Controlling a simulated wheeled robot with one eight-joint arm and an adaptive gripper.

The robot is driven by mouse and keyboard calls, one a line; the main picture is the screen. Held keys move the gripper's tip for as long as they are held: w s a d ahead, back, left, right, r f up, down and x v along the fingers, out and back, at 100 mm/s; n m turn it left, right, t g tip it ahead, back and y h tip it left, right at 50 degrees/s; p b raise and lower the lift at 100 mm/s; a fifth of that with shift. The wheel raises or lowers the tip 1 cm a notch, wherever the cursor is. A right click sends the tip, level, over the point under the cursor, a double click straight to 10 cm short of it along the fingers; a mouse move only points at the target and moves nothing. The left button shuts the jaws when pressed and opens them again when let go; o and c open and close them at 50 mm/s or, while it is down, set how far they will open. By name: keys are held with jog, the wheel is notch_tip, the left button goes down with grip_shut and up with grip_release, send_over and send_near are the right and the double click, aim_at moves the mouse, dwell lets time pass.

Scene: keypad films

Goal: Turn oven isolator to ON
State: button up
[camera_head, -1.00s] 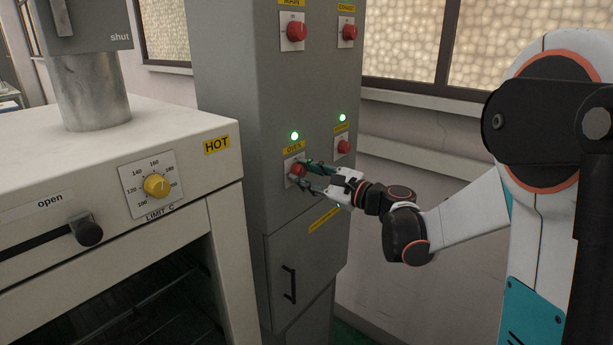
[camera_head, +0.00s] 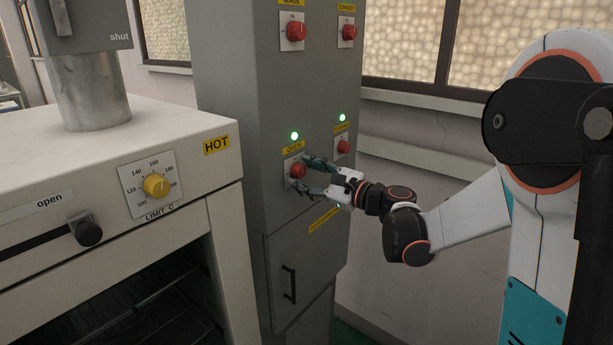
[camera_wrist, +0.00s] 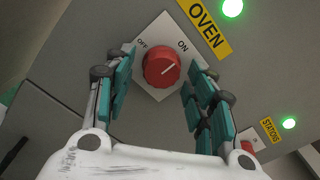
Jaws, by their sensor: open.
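The oven isolator is a red round knob (camera_head: 298,171) on a pale square plate, under a yellow OVEN label (camera_head: 293,148) on the grey cabinet. In the wrist view the knob (camera_wrist: 161,68) has a pale line pointing up and right, towards the ON mark; OFF is at upper left. A green lamp (camera_head: 294,136) above the label is lit. My gripper (camera_head: 304,173) is open, its teal-padded fingers on either side of the knob. In the wrist view gaps show between both fingers and the knob.
Another red knob (camera_head: 343,146) with a lit green lamp (camera_head: 342,118) is close to the right. Two more red knobs are higher on the cabinet (camera_head: 235,90). A cabinet handle (camera_head: 289,284) is below. The white oven (camera_head: 222,190) stands to the left.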

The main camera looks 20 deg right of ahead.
jog(key=v, duration=1.2)
